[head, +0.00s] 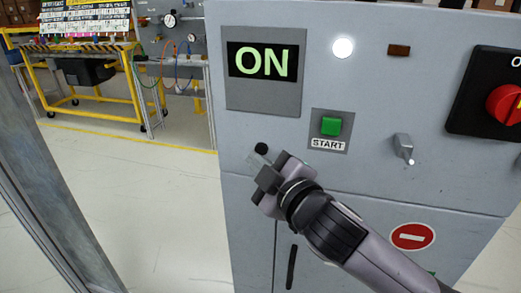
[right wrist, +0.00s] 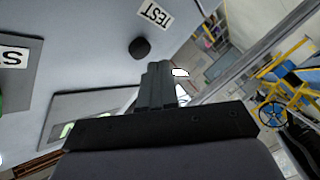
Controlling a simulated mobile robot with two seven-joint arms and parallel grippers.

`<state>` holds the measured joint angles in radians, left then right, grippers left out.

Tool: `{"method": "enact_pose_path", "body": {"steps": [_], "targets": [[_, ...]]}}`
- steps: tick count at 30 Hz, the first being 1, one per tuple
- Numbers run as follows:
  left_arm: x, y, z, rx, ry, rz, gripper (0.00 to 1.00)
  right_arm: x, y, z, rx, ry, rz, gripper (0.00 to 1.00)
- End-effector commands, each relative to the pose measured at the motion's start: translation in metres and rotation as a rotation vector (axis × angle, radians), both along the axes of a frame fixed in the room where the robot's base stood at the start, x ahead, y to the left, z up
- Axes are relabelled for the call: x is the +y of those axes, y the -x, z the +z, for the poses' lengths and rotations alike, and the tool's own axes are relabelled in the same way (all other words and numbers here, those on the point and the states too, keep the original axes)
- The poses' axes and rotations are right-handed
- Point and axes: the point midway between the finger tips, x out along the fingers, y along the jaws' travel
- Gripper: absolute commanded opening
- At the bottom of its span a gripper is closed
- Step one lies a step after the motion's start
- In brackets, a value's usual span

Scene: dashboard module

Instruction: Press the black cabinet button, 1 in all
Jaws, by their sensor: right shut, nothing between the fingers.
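The black button (head: 261,148) is a small round knob on the grey cabinet front (head: 375,130), below the display and left of the START button. In the right wrist view, the black button (right wrist: 139,47) stands out from the panel beside a TEST label. My right gripper (head: 259,162) is shut and empty, its tips just below the button in the head view. In the right wrist view, the shut fingers (right wrist: 159,68) show a small gap to the button; the depth between them is unclear. My left gripper is not in view.
The display (head: 264,63) reads ON in green, and a white lamp (head: 342,48) is lit. A green START button (head: 331,126), a toggle switch (head: 403,147) and a red rotary knob (head: 506,104) sit to the right. A yellow-framed workbench (head: 100,92) stands behind at left.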

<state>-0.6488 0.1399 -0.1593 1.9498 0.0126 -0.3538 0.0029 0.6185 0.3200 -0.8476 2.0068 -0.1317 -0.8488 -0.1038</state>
Motion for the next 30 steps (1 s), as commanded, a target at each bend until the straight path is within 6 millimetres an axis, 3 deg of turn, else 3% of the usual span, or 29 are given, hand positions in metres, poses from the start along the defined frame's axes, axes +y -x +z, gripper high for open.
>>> {"method": "enact_pose_path", "body": {"steps": [30], "targets": [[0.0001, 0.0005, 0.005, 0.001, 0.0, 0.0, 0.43, -0.0027, -0.0082, 0.0, 0.0, 0.0, 0.0, 0.0]]}}
